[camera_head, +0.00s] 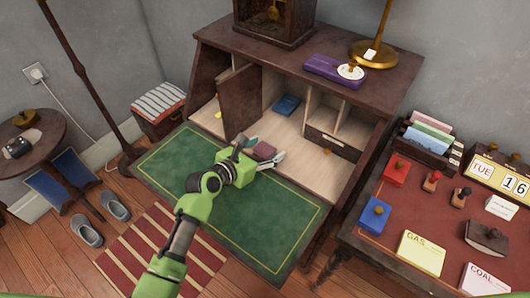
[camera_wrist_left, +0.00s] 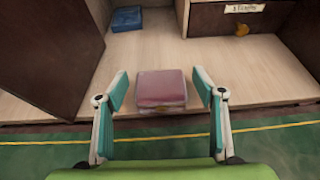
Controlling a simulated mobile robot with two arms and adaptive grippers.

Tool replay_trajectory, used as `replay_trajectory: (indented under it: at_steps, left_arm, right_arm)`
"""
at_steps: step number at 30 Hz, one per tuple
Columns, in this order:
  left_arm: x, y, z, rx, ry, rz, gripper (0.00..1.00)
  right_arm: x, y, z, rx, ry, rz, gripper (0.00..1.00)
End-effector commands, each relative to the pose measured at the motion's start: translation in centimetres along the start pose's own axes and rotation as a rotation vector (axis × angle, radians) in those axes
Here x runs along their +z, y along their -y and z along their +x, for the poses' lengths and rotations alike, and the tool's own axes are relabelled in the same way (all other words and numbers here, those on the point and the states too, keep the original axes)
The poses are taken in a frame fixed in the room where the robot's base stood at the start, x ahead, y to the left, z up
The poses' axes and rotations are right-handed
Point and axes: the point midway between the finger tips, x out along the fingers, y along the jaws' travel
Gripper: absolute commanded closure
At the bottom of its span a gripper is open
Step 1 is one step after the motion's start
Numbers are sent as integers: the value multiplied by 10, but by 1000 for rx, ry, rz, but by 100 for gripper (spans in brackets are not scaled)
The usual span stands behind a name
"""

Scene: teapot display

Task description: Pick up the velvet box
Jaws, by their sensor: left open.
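The velvet box, a small dusky-red box (camera_head: 264,149), lies on the pale wooden floor of the desk, near the edge of the green writing surface (camera_head: 262,215). In the left wrist view the box (camera_wrist_left: 161,88) shows between the two fingers, with a gap on each side. My left gripper (camera_head: 259,153) is open and reaches over the green surface towards the box; it also shows in the left wrist view (camera_wrist_left: 161,98). My right gripper is not in view.
A blue box (camera_head: 286,105) lies farther back in the desk; an open dark door (camera_head: 240,101) stands to the left. Pigeonholes and a small drawer (camera_head: 331,143) are at right. A purple tray (camera_head: 334,70) and a brass stand (camera_head: 374,55) are on top.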

Motion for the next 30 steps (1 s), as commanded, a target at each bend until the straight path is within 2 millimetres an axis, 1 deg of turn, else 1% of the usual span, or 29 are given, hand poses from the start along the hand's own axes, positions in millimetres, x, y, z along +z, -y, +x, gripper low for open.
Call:
replay_trajectory:
  at_steps: [5, 6, 8, 9, 10, 11, 19, 23, 26, 30]
  left_arm:
    - [0, 0, 0, 0, 1, 0, 38]
    - [0, 0, 0, 0, 0, 0, 43]
    - [0, 0, 0, 0, 0, 0, 58]
    - [0, 0, 0, 0, 0, 0, 69]
    - [0, 0, 0, 0, 0, 0, 76]
    - [0, 0, 0, 0, 0, 0, 80]
    - [1, 0, 0, 0, 1, 0, 80]
    - [4, 0, -2, 0, 1, 0, 80]
    - [13, 0, -5, 1, 3, 0, 80]
    - [34, 0, -13, 1, 7, -2, 80]
  right_arm:
    - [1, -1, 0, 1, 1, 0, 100]
    - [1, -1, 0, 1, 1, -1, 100]
    - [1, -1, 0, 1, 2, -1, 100]
    - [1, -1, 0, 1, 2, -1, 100]
    - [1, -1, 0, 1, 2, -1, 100]
    - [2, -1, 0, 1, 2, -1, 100]
    - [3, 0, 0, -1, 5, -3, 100]
    - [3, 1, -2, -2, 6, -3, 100]
    - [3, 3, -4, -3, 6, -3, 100]
    - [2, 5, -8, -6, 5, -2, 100]
